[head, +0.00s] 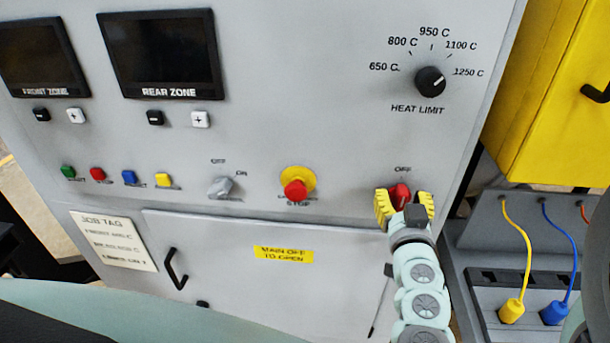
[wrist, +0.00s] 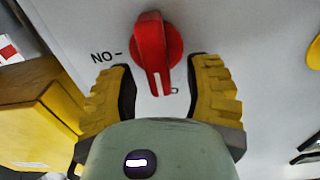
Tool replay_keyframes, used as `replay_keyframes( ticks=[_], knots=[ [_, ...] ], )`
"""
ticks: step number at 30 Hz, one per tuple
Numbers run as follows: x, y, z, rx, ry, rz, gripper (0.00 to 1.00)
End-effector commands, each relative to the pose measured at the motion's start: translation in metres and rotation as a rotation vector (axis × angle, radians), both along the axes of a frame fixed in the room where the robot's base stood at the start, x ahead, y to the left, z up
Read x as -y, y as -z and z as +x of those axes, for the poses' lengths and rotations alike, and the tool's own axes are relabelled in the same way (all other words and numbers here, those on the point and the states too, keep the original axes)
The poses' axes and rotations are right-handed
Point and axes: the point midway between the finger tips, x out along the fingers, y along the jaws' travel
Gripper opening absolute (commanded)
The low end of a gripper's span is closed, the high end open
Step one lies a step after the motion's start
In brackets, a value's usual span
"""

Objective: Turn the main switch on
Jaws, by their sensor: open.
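The main switch is a red rotary knob (head: 400,192) low on the right of the grey furnace panel, under an OFF label. In the wrist view the red knob (wrist: 151,42) has a white line on its lower end. In the wrist view the gripper (wrist: 160,78) shows a gap between each finger and the knob.
A red stop button (head: 295,190) on a yellow plate and a grey selector (head: 221,187) are to the left. The heat limit dial (head: 430,81) is above. A yellow cabinet (head: 545,105) and a socket box with yellow (head: 512,310) and blue plugs (head: 554,313) stand at the right.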

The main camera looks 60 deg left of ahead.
Motion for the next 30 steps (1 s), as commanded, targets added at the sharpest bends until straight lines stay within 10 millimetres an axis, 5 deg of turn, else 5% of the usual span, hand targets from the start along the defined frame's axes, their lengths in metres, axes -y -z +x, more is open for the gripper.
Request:
replay_keyframes(
  ticks=[14,30],
  knots=[
    [-0.0048,0.0004,0.0061,0.000,0.004,-0.001,0.55],
    [-0.0052,0.0003,0.0056,0.000,0.002,-0.001,0.00]
  ],
)
